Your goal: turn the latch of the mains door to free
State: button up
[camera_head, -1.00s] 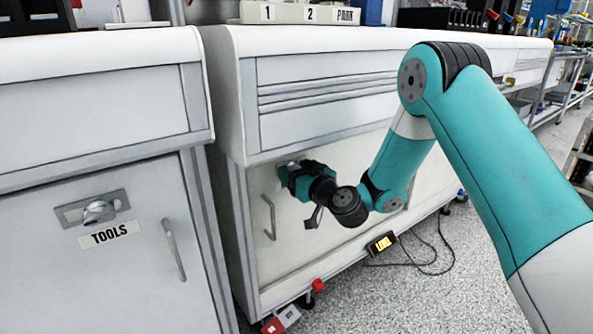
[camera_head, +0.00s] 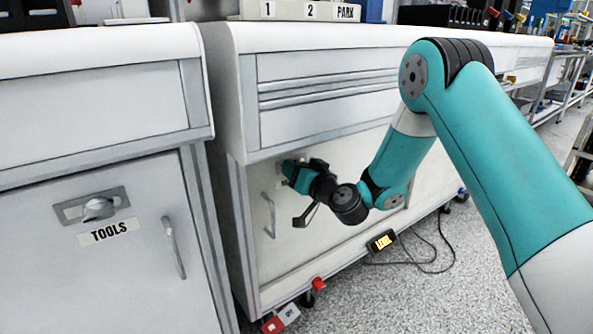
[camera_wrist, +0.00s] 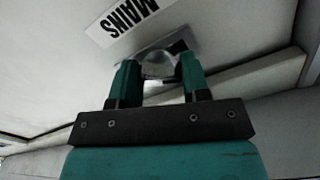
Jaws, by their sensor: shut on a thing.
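The mains door (camera_head: 330,235) is the pale cabinet door right of the TOOLS door, with a vertical bar handle (camera_head: 268,215) at its left. My gripper (camera_head: 288,168) is at the door's upper left, above the handle. In the wrist view my gripper (camera_wrist: 158,75) has its two teal fingers on either side of the metal latch knob (camera_wrist: 158,68) and is shut on it. A metal plate (camera_wrist: 182,47) shows behind the knob, beside the MAINS label (camera_wrist: 122,18). In the head view my gripper mostly hides the latch.
The TOOLS door (camera_head: 110,280) at the left has its own latch (camera_head: 98,208) and handle (camera_head: 173,247). A small lit display (camera_head: 381,241) with a cable is low by the mains cabinet. Red-and-white tags (camera_head: 281,318) lie near its foot. Open floor is at the right.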

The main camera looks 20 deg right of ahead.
jog(key=m, duration=0.3)
jog(key=shift+m, duration=0.4)
jog(key=m+p, duration=0.1)
jog(key=m, duration=0.2)
jog(key=shift+m, duration=0.3)
jog(key=m+p, duration=0.2)
jog(key=m, duration=0.4)
jog(key=o, duration=0.9)
jog(key=shift+s+f, duration=0.1)
